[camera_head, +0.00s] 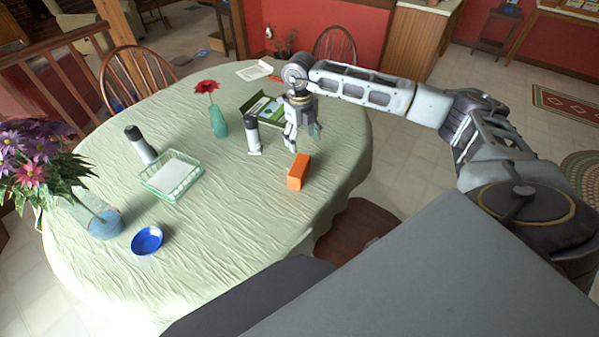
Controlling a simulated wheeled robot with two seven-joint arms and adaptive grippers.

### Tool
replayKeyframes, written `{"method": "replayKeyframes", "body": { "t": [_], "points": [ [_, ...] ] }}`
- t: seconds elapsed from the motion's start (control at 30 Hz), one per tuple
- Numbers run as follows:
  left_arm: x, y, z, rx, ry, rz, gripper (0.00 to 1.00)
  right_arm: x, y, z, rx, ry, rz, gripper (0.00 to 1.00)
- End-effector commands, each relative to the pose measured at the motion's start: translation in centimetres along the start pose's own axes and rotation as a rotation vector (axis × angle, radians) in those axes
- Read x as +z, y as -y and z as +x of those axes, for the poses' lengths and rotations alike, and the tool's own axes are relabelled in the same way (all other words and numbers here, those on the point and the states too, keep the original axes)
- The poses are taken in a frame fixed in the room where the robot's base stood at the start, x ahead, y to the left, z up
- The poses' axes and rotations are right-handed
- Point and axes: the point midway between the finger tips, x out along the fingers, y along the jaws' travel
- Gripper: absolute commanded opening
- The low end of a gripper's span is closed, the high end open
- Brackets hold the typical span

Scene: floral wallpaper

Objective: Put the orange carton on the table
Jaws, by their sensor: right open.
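An orange carton (298,172) stands on the pale green cloth of the oval table (235,205), near its right edge. My right gripper (302,146) hangs over the table just behind the carton, fingers pointing down. It is open and empty, apart from the carton in the picture. My left gripper is not in view.
A dark-topped bottle (252,135) stands close left of my right gripper, with a green box (262,108) behind. A flower vase (218,122), a wire basket (172,176), another bottle (141,145) and a blue bowl (147,240) stand further left. The front middle cloth is clear.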

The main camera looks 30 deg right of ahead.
Motion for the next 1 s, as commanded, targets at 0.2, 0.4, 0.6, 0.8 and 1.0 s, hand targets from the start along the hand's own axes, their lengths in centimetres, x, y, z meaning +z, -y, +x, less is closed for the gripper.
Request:
{"method": "replayKeyframes", "body": {
  "t": [0.2, 0.4, 0.6, 0.8, 1.0],
  "points": [
    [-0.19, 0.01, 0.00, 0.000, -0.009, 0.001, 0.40, 0.21, -0.24, 0.00, 0.012, 0.008, 0.225, 0.70],
    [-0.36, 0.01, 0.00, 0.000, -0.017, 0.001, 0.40, 0.43, -0.42, -0.01, 0.023, 0.015, 0.435, 0.70],
    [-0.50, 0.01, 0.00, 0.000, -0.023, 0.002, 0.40, 0.60, -0.53, -0.02, 0.032, 0.018, 0.644, 0.70],
    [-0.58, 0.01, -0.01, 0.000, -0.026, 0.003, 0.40, 0.67, -0.58, -0.02, 0.037, 0.018, 0.835, 0.70],
    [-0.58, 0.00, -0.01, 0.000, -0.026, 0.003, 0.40, 0.67, -0.58, -0.02, 0.038, 0.016, 0.938, 0.70]
  ]
}}
